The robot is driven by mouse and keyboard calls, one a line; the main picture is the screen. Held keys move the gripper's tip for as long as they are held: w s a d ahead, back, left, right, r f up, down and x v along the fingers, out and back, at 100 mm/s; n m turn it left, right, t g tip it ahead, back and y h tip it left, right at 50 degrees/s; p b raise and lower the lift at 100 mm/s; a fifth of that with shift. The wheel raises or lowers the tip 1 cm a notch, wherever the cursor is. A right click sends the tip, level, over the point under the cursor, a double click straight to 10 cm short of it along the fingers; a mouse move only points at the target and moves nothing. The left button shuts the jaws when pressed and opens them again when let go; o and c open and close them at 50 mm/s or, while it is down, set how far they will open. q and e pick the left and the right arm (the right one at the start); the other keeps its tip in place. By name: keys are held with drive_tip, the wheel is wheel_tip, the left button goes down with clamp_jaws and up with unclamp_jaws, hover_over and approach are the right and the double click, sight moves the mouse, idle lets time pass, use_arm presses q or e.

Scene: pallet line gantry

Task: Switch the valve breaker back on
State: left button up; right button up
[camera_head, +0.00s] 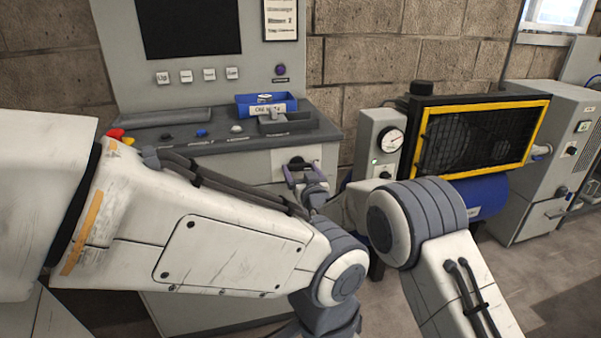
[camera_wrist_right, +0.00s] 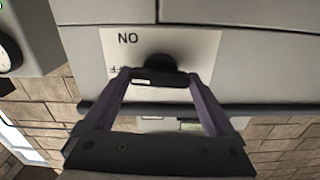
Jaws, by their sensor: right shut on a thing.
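The valve breaker is a black knob (camera_wrist_right: 160,64) on a white label plate (camera_wrist_right: 205,48) on the console's grey front. The plate bears inverted lettering that looks like ON, with part of OFF below it, half hidden. In the head view the knob (camera_head: 296,161) sits below the console's top edge. My right gripper (camera_wrist_right: 159,78) has its purple fingers on either side of the knob and is shut on it. It also shows in the head view (camera_head: 302,168). The knob's exact pointing is hard to tell. My left arm crosses the head view; its gripper is not seen.
The console (camera_head: 210,130) carries a blue bin (camera_head: 266,106), a grey tray and several buttons. To the right stand a gauge box (camera_head: 380,138), a yellow-framed fan unit (camera_head: 480,137) and a grey cabinet (camera_head: 560,150). Some open floor (camera_head: 540,265) shows at the lower right.

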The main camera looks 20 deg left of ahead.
drive_tip(key=m+b, duration=0.2)
drive_tip(key=m, duration=0.2)
drive_tip(key=shift+f+b, duration=0.15)
drive_tip(key=shift+b, duration=0.25)
drive_tip(key=m+b, duration=0.3)
drive_tip(key=m, duration=0.1)
drive_tip(key=shift+m, duration=0.3)
drive_tip(key=m+b, duration=0.2)
drive_tip(key=m, duration=0.2)
drive_tip(key=shift+m+b, duration=1.4)
drive_tip(key=shift+m, duration=0.9)
drive_tip(key=o, duration=1.1)
drive_tip(key=shift+c, duration=0.2)
drive_tip(key=v, duration=1)
drive_tip(key=shift+s, duration=0.25)
